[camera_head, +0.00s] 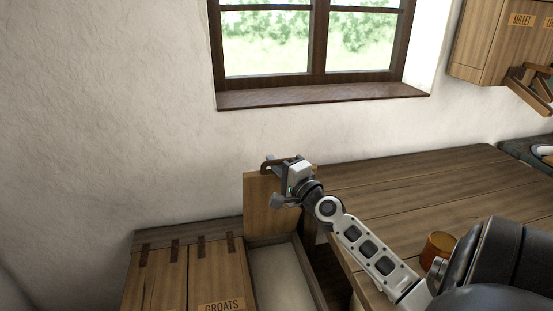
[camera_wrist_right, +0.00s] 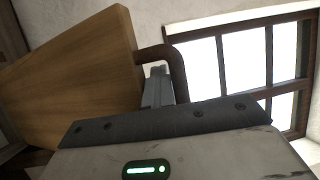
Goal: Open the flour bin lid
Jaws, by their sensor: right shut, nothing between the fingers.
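The flour bin lid (camera_head: 262,205) is a light wooden panel standing raised, close to upright, at the back of an open bin (camera_head: 280,270) with pale contents. The bin's own label is not visible. In the right wrist view the lid (camera_wrist_right: 75,75) fills the left side, and its dark curved handle (camera_wrist_right: 178,70) sticks out from its edge. The handle (camera_head: 272,165) also shows at the lid's top in the head view. My right gripper (camera_head: 284,178) is shut and empty beside the handle; its fingers (camera_wrist_right: 158,88) show close to the handle. I cannot tell whether they touch. My left gripper is not in view.
A closed lid labelled groats (camera_head: 217,275) lies left of the open bin, with another closed lid beside it. A wooden counter (camera_head: 430,190) with an amber cup (camera_head: 438,248) stands to the right. A window sill (camera_head: 320,95) and plaster wall are behind.

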